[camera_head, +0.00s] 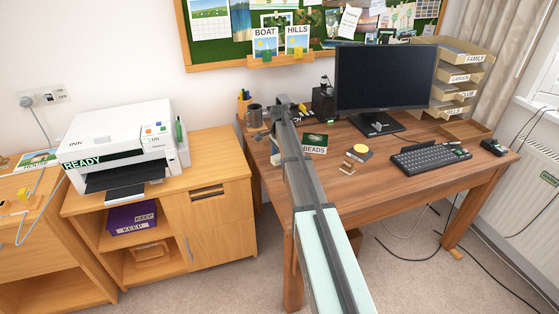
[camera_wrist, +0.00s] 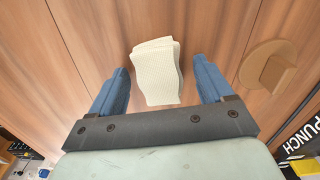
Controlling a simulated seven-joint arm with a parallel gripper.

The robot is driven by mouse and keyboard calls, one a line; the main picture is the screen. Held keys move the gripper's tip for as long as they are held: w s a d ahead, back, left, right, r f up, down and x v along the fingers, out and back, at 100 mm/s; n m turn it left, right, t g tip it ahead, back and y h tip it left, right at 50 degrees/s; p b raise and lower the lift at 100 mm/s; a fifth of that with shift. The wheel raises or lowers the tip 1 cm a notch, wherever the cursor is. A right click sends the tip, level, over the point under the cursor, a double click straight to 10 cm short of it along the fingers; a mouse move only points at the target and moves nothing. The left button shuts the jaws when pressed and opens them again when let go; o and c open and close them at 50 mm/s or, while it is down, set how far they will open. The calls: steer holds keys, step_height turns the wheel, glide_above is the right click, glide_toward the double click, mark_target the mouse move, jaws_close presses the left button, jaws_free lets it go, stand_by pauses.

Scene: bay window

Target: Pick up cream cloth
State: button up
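The cream cloth (camera_wrist: 158,75) lies folded on the brown wooden desk (camera_wrist: 105,35) in the wrist view. It is pale, ribbed and a little uneven at its far edge. My gripper (camera_wrist: 160,70) is open, with one blue finger to the left of the cloth and one to the right. A gap shows between the cloth and each finger, and the cloth's near end lies close to the gripper's dark crossbar. I cannot tell the height of the fingertips above the desk. In the head view my arm covers this part of the desk, and I cannot see the cloth there.
A round brown stand (camera_wrist: 268,68) lies right of the fingers. A dark box marked PUNCH (camera_wrist: 298,140) is at the lower right. In the head view, a BEADS sign (camera_head: 314,144), a monitor (camera_head: 385,80) and a keyboard (camera_head: 430,157) stand right of my arm; a mug (camera_head: 254,115) stands left.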

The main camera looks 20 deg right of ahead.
steer(key=c, duration=0.9)
step_height(320, 180, up, 10)
stand_by(0.4)
